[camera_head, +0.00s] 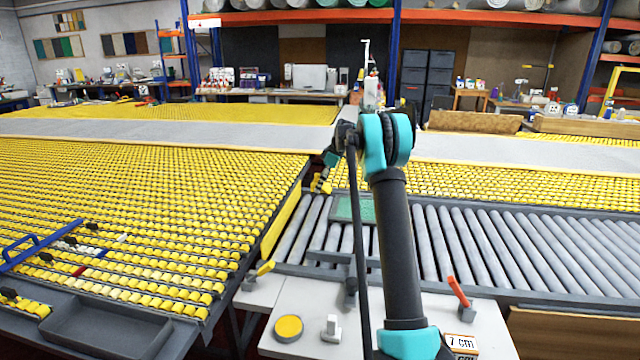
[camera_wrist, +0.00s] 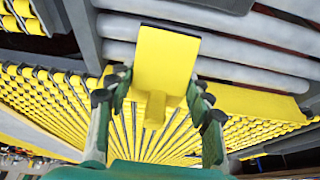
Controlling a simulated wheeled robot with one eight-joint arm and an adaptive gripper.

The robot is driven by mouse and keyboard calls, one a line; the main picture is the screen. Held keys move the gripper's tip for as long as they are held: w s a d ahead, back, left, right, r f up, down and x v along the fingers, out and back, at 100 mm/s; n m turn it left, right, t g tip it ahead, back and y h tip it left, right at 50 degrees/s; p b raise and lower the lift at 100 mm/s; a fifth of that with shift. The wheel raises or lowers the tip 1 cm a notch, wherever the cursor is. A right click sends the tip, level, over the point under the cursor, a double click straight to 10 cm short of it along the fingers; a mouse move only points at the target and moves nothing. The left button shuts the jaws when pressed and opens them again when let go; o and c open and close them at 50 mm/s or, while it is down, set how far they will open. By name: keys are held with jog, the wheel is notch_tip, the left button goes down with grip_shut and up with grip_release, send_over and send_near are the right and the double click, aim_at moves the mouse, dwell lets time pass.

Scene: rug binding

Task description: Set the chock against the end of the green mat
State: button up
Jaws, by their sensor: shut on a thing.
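A yellow chock (camera_wrist: 167,60) with a small stem (camera_wrist: 155,108) is held between the fingers of my gripper (camera_wrist: 157,95). In the head view, my gripper (camera_head: 324,178) is at the left end of the roller bed, by the yellow strip, with the yellow chock (camera_head: 321,186) low in it. The green mat (camera_head: 352,209) lies on the rollers just right of and nearer than my gripper, partly hidden by my arm. In the wrist view the chock's broad face lies over the grey rollers. I cannot tell whether it touches them or the mat.
Grey rollers (camera_head: 520,250) extend to the right. A yellow strip (camera_head: 285,225) borders them on the left, beside the yellow-roller table (camera_head: 130,200). A yellow-handled lever (camera_head: 265,268) and an orange-handled lever (camera_head: 458,291) stand at the front. A yellow disc (camera_head: 288,327) lies on the pale bench (camera_head: 380,310).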

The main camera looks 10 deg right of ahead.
aim_at(317, 207)
jog(key=shift+w+a+f, duration=0.1)
jog(key=shift+w+f, duration=0.1)
jog(key=shift+w, duration=0.25)
jog(key=shift+f, duration=3.55)
jog(key=shift+f, duration=0.35)
jog(key=o, duration=1.4)
jog(key=shift+c, duration=0.2)
